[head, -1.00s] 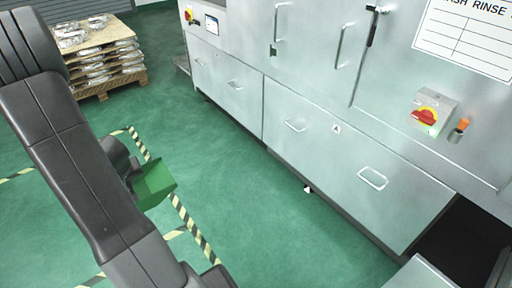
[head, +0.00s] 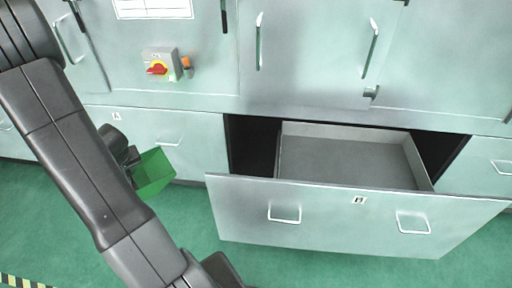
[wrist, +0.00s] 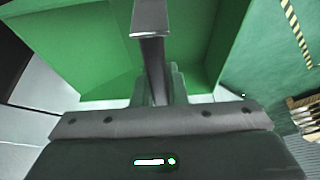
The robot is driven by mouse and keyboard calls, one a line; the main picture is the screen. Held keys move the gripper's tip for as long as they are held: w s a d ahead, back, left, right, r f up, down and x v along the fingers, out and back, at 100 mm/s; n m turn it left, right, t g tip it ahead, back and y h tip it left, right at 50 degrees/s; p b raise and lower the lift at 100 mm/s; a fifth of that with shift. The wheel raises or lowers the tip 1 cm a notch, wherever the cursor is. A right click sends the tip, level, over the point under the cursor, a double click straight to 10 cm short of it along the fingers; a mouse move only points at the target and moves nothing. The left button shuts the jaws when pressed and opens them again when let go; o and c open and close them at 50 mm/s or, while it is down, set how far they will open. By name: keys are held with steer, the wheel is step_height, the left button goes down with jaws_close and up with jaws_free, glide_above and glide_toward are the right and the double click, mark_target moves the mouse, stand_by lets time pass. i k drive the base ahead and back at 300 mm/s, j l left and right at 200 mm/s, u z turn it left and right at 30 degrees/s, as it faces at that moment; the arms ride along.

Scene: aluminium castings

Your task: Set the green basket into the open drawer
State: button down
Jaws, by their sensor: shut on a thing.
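The green basket (head: 153,174) hangs from my gripper (head: 132,160) at the left of the head view, partly hidden by my arm. In the wrist view the basket (wrist: 95,45) fills the upper part, and my gripper (wrist: 152,70) is shut on its near wall. The basket looks empty inside. The open drawer (head: 350,160) is pulled out of the cabinet, right of the basket in the head view. Its grey inside looks empty. Its front (head: 350,215) has two handles and a small label. The basket is apart from the drawer, to its left.
Closed drawer fronts (head: 190,150) stand either side of the open one. Above it are cabinet doors with long handles (head: 260,42). Green floor (head: 185,220) is clear in front.

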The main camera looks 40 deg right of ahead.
mark_target(340, 168)
steer(key=k+l+z, duration=0.1)
steer(key=l, duration=0.4)
steer(key=k+l+z, duration=0.1)
steer(key=l, duration=0.4)
steer(key=k+l+z, duration=0.1)
steer(key=l, duration=0.4)
steer(key=k+l, duration=0.1)
steer(key=l, duration=0.75)
steer(key=k+l, duration=0.15)
steer(key=l, duration=0.25)
